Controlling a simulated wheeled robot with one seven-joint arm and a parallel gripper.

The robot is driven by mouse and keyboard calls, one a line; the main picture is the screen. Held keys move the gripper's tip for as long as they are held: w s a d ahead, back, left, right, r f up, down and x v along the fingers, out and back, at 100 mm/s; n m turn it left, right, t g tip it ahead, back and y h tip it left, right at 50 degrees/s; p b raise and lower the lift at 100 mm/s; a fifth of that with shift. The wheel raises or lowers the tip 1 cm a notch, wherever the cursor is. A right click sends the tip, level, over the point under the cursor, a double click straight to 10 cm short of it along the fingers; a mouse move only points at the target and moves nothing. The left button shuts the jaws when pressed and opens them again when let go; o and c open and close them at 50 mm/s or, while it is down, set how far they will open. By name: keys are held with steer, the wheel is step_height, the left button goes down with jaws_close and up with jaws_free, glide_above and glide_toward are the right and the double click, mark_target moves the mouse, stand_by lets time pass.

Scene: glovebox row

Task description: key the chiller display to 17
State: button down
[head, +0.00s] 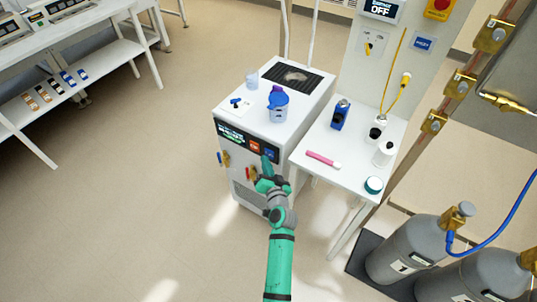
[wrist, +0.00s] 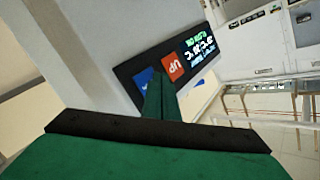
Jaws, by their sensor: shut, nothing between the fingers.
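The white chiller (head: 268,115) stands in the middle of the head view. Its black front panel (head: 237,140) carries a lit display (head: 230,131), an orange button (head: 254,147) and a blue button (head: 270,155). In the wrist view the orange button (wrist: 173,67) reads "UP", and the display (wrist: 199,45) is tilted and too small to read surely. The blue button (wrist: 145,77) is partly hidden behind my fingers. My green gripper (head: 265,160) is shut and empty, its tips at the panel by the blue button; I cannot tell whether they touch. It fills the lower wrist view (wrist: 160,90).
A blue jug (head: 277,105) and a small cup stand on the chiller. A white side table (head: 345,150) to its right holds bottles, a pink item and a jar. Gas cylinders (head: 405,258) stand at the lower right. The floor at left is open.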

steer(key=shift+w+d, duration=0.4)
steer(key=shift+w, duration=0.1)
stand_by(0.8)
steer(key=shift+s, duration=0.1)
steer(key=shift+s+a, duration=0.5)
steer(key=shift+s, duration=0.05)
stand_by(0.4)
steer(key=shift+s+a, duration=0.75)
steer(key=shift+s, duration=0.3)
steer(key=shift+s+a, duration=0.75)
steer(key=shift+s, duration=0.25)
stand_by(1.3)
